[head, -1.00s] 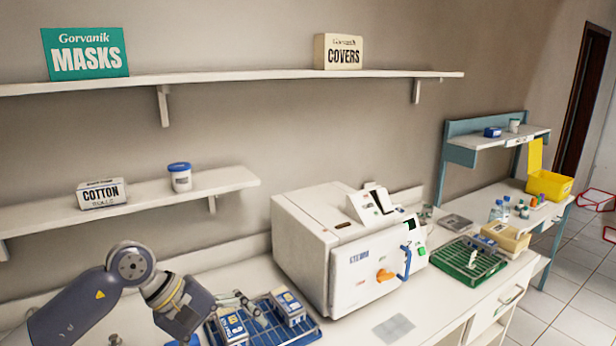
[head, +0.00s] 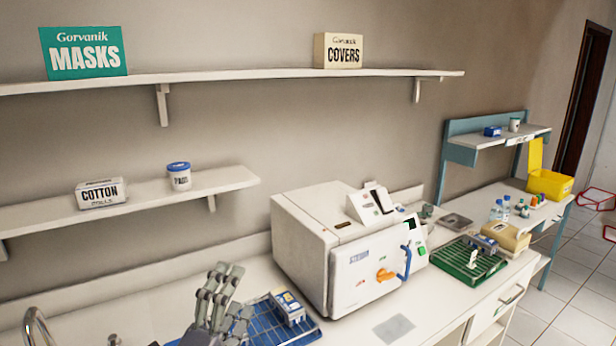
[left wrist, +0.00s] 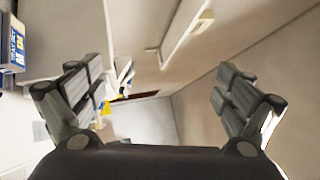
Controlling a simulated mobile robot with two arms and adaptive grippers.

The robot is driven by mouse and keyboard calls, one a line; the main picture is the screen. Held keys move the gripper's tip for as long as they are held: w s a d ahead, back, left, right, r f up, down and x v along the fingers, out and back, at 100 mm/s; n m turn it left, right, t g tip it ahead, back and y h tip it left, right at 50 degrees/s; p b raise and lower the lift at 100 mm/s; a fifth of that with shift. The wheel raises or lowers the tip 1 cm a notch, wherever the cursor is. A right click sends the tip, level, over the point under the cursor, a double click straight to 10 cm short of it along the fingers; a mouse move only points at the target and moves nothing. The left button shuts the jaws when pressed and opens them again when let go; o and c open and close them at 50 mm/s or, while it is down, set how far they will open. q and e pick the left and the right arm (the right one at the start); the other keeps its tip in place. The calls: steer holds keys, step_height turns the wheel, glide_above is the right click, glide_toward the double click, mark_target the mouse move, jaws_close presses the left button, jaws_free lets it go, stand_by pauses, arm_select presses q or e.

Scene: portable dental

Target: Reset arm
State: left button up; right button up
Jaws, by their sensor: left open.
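My left gripper (head: 222,292) is at the bottom of the head view, pointing up, in front of the left part of the blue wire rack (head: 268,325). Its fingers are apart with nothing between them; they also show spread in the left wrist view (left wrist: 160,95). The rack stands on the white counter and holds a blue and white box (head: 288,308). A similar box (left wrist: 12,42) shows at the left edge of the left wrist view. The gripper hides part of the rack. My right gripper is not in view.
A white sterilizer (head: 345,250) stands just right of the rack. A green rack (head: 470,262) stands beyond it. Two wall shelves (head: 230,75) (head: 150,194) hold boxes and a tub. A tap (head: 36,325) is at lower left. Air above the left counter is clear.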

arm_select(q)
steer(key=s+a+f+n+g+y, duration=0.2)
steer(key=s+f+n, duration=0.3)
steer(key=f, duration=0.3)
steer(key=s+a+f+n+g+y, duration=0.2)
steer(key=s+a+f+n+g, duration=0.2)
steer(key=f, duration=0.5)
steer(key=s+a+f+n+g+y, duration=0.3)
steer(key=s+f+n+g, duration=0.2)
steer(key=s+f+n, duration=0.1)
steer(key=shift+s+f+n, duration=0.2)
steer(key=shift+f+n, duration=0.6)
steer(key=shift+f, duration=0.35)
steer(key=s+d+f+n+g+h, duration=0.1)
steer(key=s+f+n+g, duration=0.4)
steer(key=s, duration=0.9)
step_height(320, 180, down, 32)
steer(key=m+g+b, duration=0.2)
steer(key=b, duration=0.3)
steer(key=s+a+f+b, duration=0.1)
steer(key=s+f+b, duration=0.1)
steer(key=s+f, duration=0.6)
steer(key=s+a+f+g+b, duration=0.1)
steer(key=s+f+b, duration=0.2)
steer(key=s+f, duration=0.6)
step_height(320, 180, down, 4)
steer(key=shift+s+a, duration=0.25)
steer(key=shift+a, duration=0.15)
